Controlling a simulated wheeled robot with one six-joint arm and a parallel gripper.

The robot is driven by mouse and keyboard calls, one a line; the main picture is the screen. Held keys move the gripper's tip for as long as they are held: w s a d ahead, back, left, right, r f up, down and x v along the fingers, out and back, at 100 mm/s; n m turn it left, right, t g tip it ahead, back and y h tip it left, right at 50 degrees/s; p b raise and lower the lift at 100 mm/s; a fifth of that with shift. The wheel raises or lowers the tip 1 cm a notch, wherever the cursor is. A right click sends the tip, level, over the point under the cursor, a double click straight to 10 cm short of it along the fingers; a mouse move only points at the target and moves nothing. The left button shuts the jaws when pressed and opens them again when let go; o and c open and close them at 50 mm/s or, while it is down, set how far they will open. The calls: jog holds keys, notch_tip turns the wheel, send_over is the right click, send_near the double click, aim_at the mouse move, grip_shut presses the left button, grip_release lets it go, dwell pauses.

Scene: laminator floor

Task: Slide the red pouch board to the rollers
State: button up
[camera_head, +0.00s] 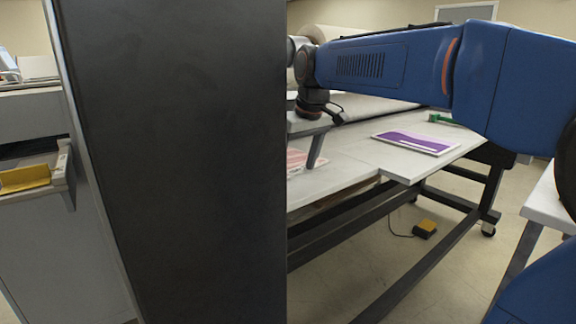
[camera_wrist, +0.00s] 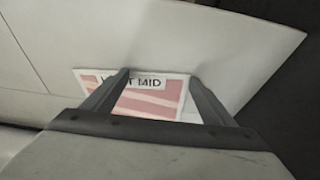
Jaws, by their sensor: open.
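The red pouch board (camera_wrist: 150,98) lies flat on the pale table in the wrist view, a white-edged sheet with pinkish-red bands and partly covered lettering ending in "MID". In the head view only part of the red board (camera_head: 296,160) shows beside my dark column. My gripper (camera_wrist: 160,76) is open, its two fingers spread over the board with nothing seen held. In the head view one finger of my gripper (camera_head: 316,150) points down near the board. The wrist view does not settle whether the fingers touch it. The rollers are not clearly seen.
A purple board (camera_head: 416,143) lies on the table (camera_head: 340,172) further right, with a green-handled tool (camera_head: 440,119) behind it. A yellow foot pedal (camera_head: 425,228) is on the floor under the table. A white table edge (camera_head: 552,200) stands at right. Bare table surrounds the red board.

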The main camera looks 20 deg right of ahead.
jog(key=shift+w+a+f, duration=0.1)
jog(key=shift+w+a, duration=0.25)
jog(key=shift+w, duration=0.45)
jog(key=shift+w+a, duration=0.3)
jog(key=shift+w, duration=0.5)
dwell(1.1)
jog(key=shift+s+d, duration=0.25)
jog(key=shift+s, duration=0.3)
dwell(0.6)
jog(key=shift+r, duration=0.2)
jog(key=shift+v, duration=3.05)
jog(key=shift+s, duration=0.1)
jog(key=shift+s, duration=0.1)
